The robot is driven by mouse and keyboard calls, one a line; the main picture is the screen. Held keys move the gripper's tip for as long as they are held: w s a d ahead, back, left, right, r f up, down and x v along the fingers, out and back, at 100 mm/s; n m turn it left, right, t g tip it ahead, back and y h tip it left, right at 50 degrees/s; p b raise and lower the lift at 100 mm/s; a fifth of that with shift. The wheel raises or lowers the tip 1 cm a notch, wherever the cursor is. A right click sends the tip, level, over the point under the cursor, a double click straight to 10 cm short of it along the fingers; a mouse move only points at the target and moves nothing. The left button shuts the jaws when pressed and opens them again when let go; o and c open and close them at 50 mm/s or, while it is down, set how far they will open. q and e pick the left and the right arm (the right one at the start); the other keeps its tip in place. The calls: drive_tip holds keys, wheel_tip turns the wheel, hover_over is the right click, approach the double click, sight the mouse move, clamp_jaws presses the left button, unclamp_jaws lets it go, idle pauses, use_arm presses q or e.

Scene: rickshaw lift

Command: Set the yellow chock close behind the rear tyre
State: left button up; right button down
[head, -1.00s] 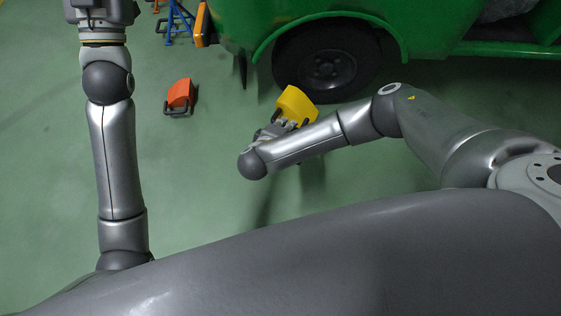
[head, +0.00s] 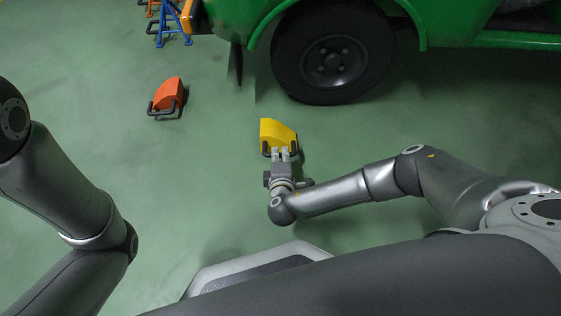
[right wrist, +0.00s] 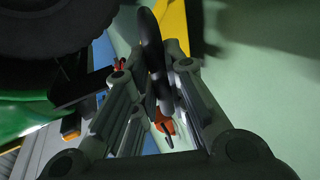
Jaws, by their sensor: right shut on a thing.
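The yellow chock (head: 278,131) is in front of and a little left of the rear tyre (head: 333,55) in the head view, with a gap of floor between them. My right gripper (head: 281,156) is shut on the chock's dark handle. In the right wrist view the handle (right wrist: 151,45) runs between the fingers, with part of the yellow chock (right wrist: 173,22) beyond and the tyre (right wrist: 50,35) at upper left. I cannot tell whether the chock touches the floor. My left gripper is out of view; only left arm links show.
The green vehicle (head: 237,16) stands along the top, with a dark flap hanging left of the tyre. An orange chock (head: 168,94) lies on the floor at left. A blue stand (head: 172,25) is near the vehicle's left end. The green floor between is clear.

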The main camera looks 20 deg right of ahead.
sight(280, 127)
drive_tip(key=shift+f+b+x, duration=0.2)
drive_tip(key=shift+b+x, duration=0.75)
drive_tip(key=shift+x, duration=0.2)
drive_tip(key=b+x, duration=0.4)
drive_tip(key=x, duration=0.1)
drive_tip(key=shift+d+b, duration=0.1)
drive_tip(key=shift+b, duration=0.2)
drive_tip(key=shift+w+d+f+b, duration=0.1)
drive_tip(key=shift+w+d+b, duration=0.25)
drive_tip(key=shift+w, duration=0.7)
drive_tip(key=shift+w+d+f+b, duration=0.1)
drive_tip(key=shift+w+d+b, duration=0.3)
drive_tip(key=shift+w, duration=0.6)
drive_tip(key=shift+w+d+b, duration=0.15)
drive_tip(key=shift+w+b, duration=0.35)
drive_tip(key=shift+w, duration=0.55)
drive_tip(key=shift+w+d, duration=0.15)
drive_tip(key=shift+w, duration=0.5)
drive_tip(key=shift+w+d, duration=0.15)
drive_tip(key=shift+w, duration=0.45)
